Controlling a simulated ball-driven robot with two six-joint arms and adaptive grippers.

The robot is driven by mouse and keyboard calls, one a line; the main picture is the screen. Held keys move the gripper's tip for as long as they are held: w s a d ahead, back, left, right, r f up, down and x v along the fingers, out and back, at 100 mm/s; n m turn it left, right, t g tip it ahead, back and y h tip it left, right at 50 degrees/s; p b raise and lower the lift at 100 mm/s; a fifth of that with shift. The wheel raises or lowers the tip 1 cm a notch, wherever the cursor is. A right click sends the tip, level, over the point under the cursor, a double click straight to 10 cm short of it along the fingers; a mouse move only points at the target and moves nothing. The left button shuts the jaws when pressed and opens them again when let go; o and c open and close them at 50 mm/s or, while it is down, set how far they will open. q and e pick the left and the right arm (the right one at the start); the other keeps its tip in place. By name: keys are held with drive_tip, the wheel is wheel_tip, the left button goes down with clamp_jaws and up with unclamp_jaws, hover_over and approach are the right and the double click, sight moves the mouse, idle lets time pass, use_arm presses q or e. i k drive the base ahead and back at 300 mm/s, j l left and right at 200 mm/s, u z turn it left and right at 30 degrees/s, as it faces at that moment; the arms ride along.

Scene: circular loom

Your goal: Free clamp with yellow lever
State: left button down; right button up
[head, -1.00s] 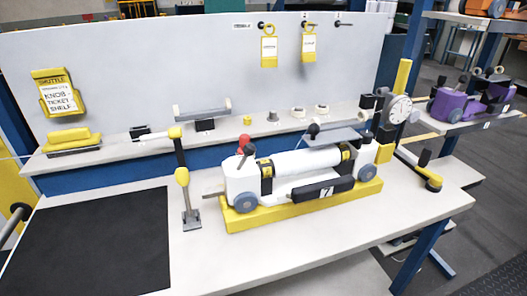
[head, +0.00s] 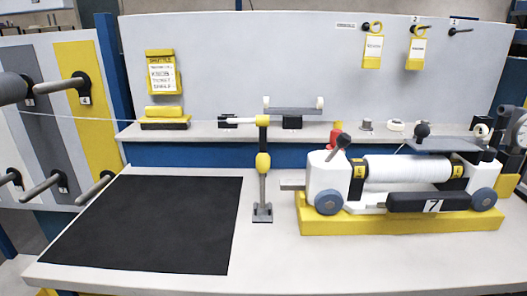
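A slim upright stand (head: 262,185) with a yellow collar, a yellow top joint and a pale horizontal arm stands on the bench, left of the white shuttle machine (head: 326,178). I cannot tell whether this stand is the clamp with the yellow lever. Neither of my grippers is in view.
A black mat (head: 145,224) lies on the bench's left half, with nothing on it. A rack with several pegs (head: 62,84) stands at left. A thin thread (head: 75,117) runs from the left towards the stand. A raised shelf (head: 205,133) with small parts runs behind.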

sight(262, 160)
drive_tip(key=u, duration=1.55)
drive_tip(key=k+l, duration=0.15)
drive_tip(key=k, duration=0.8)
